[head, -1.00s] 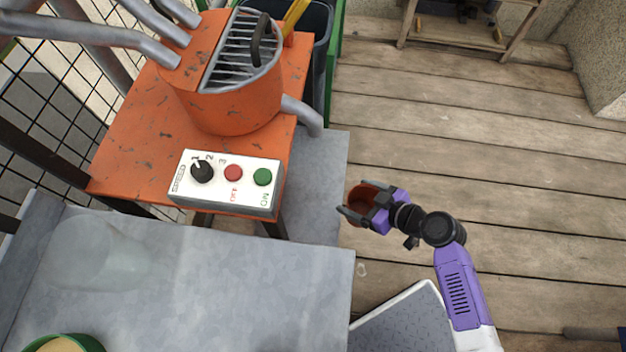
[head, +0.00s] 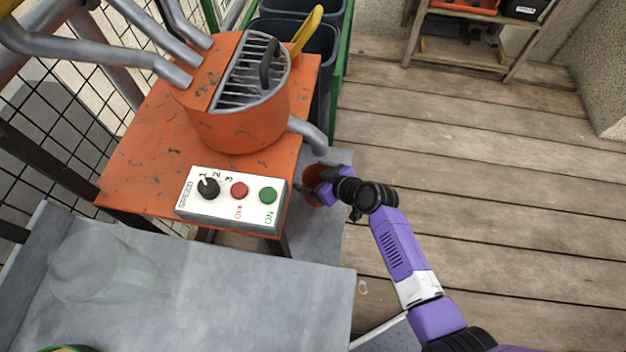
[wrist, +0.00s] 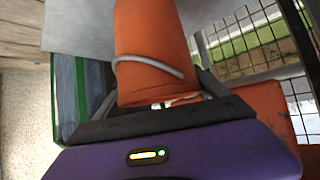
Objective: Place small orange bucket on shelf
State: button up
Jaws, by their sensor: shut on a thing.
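The small orange bucket (head: 314,172) is between the fingers of my gripper (head: 312,190) in the head view, mostly covered by the gripper. In the wrist view, the bucket (wrist: 150,35) fills the middle, with a grey wire handle across it, and my gripper (wrist: 158,98) is shut on it. The bucket is over or near a grey ledge (head: 318,240) beside the orange machine, under its spout; contact cannot be told. A wooden shelf (head: 465,58) stands at the back, with boxes on top.
The orange mixing machine (head: 240,125) stands on an orange table (head: 135,165), with a control box (head: 230,200) in front. A grey bench (head: 200,300) is at the front left. Dark bins (head: 313,38) stand behind. The plank floor (head: 480,180) at right is clear.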

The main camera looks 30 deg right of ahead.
aim_at(308, 180)
jog(key=shift+f, duration=1.35)
jog(key=shift+f+b, duration=0.2)
jog(key=shift+b, duration=0.2)
jog(key=o, duration=1.3)
jog(key=shift+r, duration=0.25)
jog(key=p+v, duration=0.2)
jog(key=v, duration=1)
jog(key=shift+s+f, duration=0.1)
jog(key=shift+s, duration=0.05)
